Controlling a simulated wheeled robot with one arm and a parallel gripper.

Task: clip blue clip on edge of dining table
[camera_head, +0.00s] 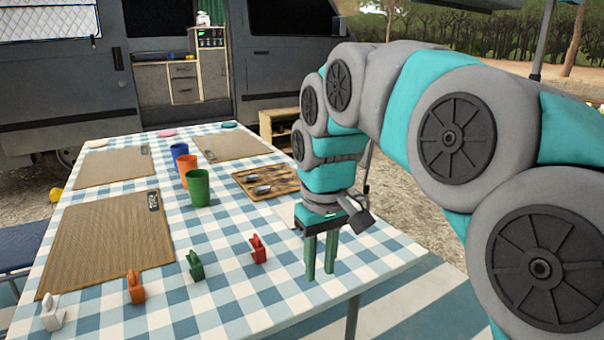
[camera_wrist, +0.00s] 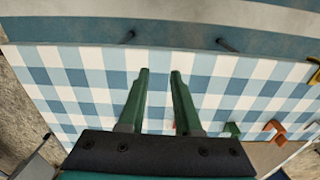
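I cannot make out a blue clip in either view. The dining table (camera_head: 225,290) has a blue-and-white checked cloth. A white clip (camera_head: 52,312), an orange clip (camera_head: 135,288), a green clip (camera_head: 195,265) and a red clip (camera_head: 258,249) stand in a row near its front. My gripper (camera_head: 320,274) points down at the right end of this row, right of the red clip. The table's edge (camera_wrist: 80,45) runs across the top of that view, beyond the fingertips.
Woven placemats (camera_head: 110,240), blue, orange and green cups (camera_head: 198,188) and a brown board with utensils (camera_head: 265,182) lie farther back. A van (camera_head: 60,85) stands behind. A bench (camera_head: 20,245) is at left. An olive item (camera_wrist: 314,76) is cut off at the wrist view's right edge.

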